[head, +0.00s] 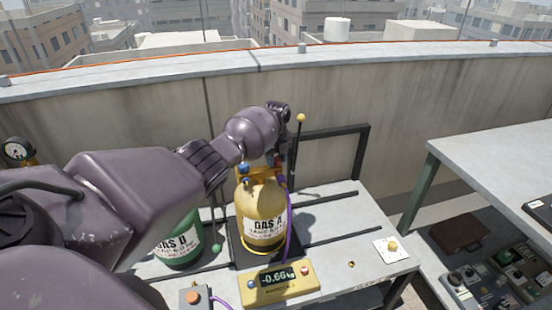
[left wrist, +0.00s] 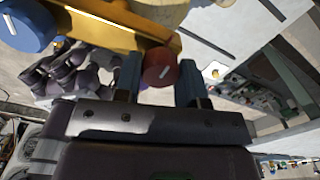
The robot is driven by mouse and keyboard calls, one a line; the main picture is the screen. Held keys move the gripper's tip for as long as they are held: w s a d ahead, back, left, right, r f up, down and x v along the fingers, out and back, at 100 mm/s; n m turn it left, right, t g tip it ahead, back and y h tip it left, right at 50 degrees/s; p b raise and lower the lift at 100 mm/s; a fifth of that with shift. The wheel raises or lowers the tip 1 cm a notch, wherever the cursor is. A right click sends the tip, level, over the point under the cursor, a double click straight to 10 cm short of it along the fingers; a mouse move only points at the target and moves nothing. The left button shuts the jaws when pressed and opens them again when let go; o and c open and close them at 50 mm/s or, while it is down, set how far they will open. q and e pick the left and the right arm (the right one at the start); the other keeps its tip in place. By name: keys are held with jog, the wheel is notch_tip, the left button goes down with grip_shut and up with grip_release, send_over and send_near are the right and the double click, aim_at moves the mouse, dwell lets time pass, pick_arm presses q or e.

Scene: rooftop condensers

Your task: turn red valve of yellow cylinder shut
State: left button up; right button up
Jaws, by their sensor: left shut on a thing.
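The yellow cylinder (head: 262,212), labelled GAS A, stands upright on a scale at the middle of the grey bench. My left gripper (head: 284,165) reaches down to its top from the left and behind. In the head view the gripper largely hides this knob. A blue knob (head: 243,169) is on the left of the cylinder top; it also shows in the left wrist view (left wrist: 28,25). My right gripper is not in view.
A green cylinder (head: 180,243) stands to the left, partly behind my arm. A yellow readout box (head: 279,281) shows -0.66 kg. A purple hose (head: 289,225) runs down the cylinder's right side. A dark frame (head: 335,131) stands behind. A grey table (head: 495,165) is at right.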

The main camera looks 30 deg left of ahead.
aim_at(276, 159)
pick_arm(q)
jog(key=o, duration=0.9)
jog(key=shift+o, duration=0.2)
jog(key=shift+r, duration=0.4)
notch_tip(276, 159, up, 10)
jog(key=p, duration=0.2)
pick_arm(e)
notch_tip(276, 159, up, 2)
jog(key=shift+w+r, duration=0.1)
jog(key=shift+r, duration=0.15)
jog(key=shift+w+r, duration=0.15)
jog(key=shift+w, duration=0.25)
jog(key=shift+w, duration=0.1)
